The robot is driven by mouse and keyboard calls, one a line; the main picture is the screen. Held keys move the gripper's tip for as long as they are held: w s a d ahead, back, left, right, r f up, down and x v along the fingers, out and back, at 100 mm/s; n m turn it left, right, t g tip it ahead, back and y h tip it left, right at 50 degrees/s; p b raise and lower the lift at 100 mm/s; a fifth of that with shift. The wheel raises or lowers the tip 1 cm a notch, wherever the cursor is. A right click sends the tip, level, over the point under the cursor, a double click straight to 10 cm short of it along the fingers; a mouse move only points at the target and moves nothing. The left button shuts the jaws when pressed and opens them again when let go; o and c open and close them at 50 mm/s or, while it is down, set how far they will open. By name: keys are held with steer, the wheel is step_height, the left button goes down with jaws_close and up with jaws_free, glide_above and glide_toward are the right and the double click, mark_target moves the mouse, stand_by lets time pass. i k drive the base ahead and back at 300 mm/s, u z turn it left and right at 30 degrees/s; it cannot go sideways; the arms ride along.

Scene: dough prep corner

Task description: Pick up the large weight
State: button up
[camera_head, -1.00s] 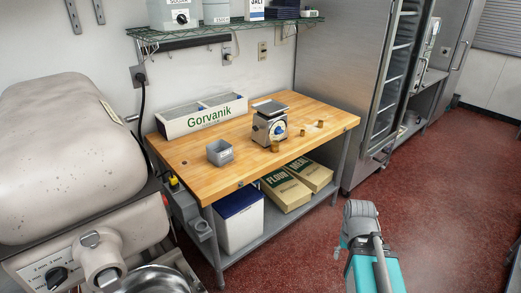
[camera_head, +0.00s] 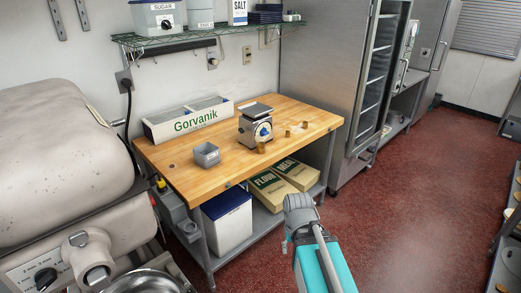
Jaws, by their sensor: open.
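Several small brass-coloured weights stand on the wooden table around the scale. The largest-looking weight (camera_head: 262,147) is just in front of the scale (camera_head: 256,127), near the table's front edge. Smaller weights (camera_head: 288,133) and (camera_head: 305,125) stand to the right of the scale. My gripper (camera_head: 286,243) shows only in small part, below the grey end of my arm. It is open, low in front of the table and well apart from the weights. Most of its fingers are hidden.
The wooden table (camera_head: 190,172) also holds a grey tin (camera_head: 206,154) and a long Gorvanik box (camera_head: 187,123). Flour and meal bags (camera_head: 270,191) and a white bin (camera_head: 227,222) sit on its lower shelf. A mixer (camera_head: 60,150) stands at left. Red floor (camera_head: 410,200) is open at right.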

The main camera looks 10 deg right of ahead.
mark_target(260, 145)
steer(key=u, duration=0.1)
steer(key=i, duration=1)
steer(key=z, duration=0.05)
